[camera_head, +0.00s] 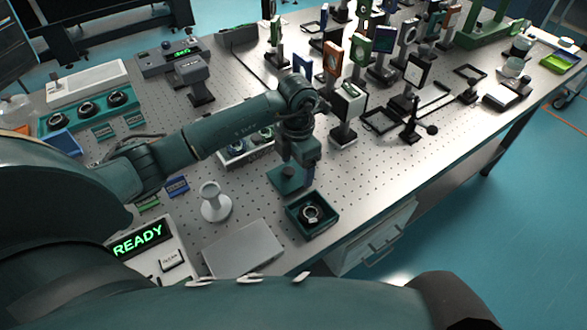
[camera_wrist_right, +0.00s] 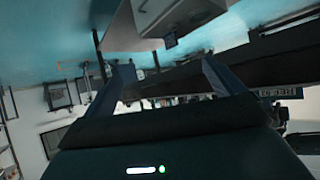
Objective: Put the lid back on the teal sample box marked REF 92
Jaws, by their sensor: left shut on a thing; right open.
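The open teal sample box (camera_head: 331,229) stands near the table's front edge in the head view, with a dark round part with a pale ring inside it. No marking on it is readable. A teal square lid with a small knob (camera_head: 287,180) is just behind and left of the box. My left gripper (camera_head: 306,181) is shut on the lid, partly hiding its right side; the exact grip is hard to see. Whether the lid touches the table is unclear. My right gripper (camera_wrist_right: 168,78) is open and empty in the right wrist view, away from the box.
A white stand (camera_head: 214,205) and a grey flat plate (camera_head: 243,250) lie left of the box. A READY display (camera_head: 140,240) is at the lower left. A white tray (camera_head: 240,155) sits behind the lid. Several mounted optics crowd the table further back.

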